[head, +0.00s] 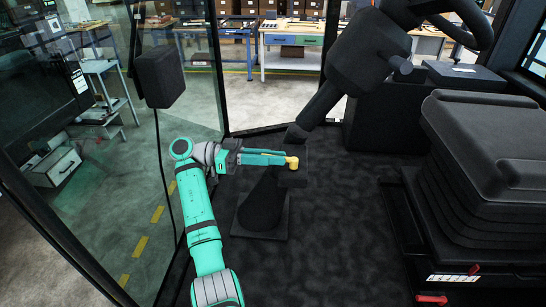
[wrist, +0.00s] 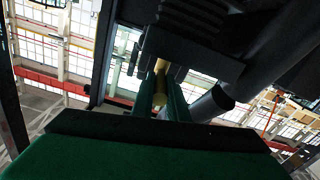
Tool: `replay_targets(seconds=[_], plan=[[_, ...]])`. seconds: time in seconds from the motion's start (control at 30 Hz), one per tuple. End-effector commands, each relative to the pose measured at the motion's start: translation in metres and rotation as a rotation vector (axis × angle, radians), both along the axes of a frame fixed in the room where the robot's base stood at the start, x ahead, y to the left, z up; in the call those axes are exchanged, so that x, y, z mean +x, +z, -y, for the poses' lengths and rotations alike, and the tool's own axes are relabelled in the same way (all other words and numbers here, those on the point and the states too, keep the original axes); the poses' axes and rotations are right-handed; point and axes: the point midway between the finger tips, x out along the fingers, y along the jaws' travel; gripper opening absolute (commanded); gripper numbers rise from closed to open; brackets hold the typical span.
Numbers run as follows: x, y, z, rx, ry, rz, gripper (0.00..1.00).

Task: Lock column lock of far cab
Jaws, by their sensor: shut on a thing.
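The steering column (head: 322,108) slants down from the steering wheel to a black pedestal (head: 262,200) on the cab floor. The column lock shows as a small yellow knob (head: 292,163) at the column's lower end, beside a dark block. My gripper (head: 284,161) reaches in from the left, level, with its green fingers shut on the yellow knob. In the wrist view the two green fingers (wrist: 161,97) lie either side of a yellow shaft (wrist: 161,68), below a dark block. Part of the knob is hidden by the fingers, and I cannot read the lock's setting.
A black seat (head: 485,160) with a bellows base fills the right side. Glass panels and dark frame posts (head: 216,65) bound the cab at the left and front. A dark box on a post (head: 160,76) stands left of my arm. Dark floor between pedestal and seat is clear.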

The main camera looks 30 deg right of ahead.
Motion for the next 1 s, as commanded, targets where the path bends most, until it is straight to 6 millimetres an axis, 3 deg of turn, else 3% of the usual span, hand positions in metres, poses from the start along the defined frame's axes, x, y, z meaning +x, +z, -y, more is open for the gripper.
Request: replay_targets(seconds=[0.07, 0.1, 0.17, 0.57, 1.0], plan=[[-0.003, 0.0, 0.007, 0.004, -0.008, 0.0, 0.0], [-0.003, 0.0, 0.007, 0.004, -0.007, 0.0, 0.2], [-0.002, 0.0, 0.005, 0.004, -0.006, 0.001, 0.32], [0.005, 0.001, -0.006, 0.002, 0.001, 0.001, 0.32], [0.037, 0.0, -0.051, 0.004, -0.002, 0.0, 0.32]])
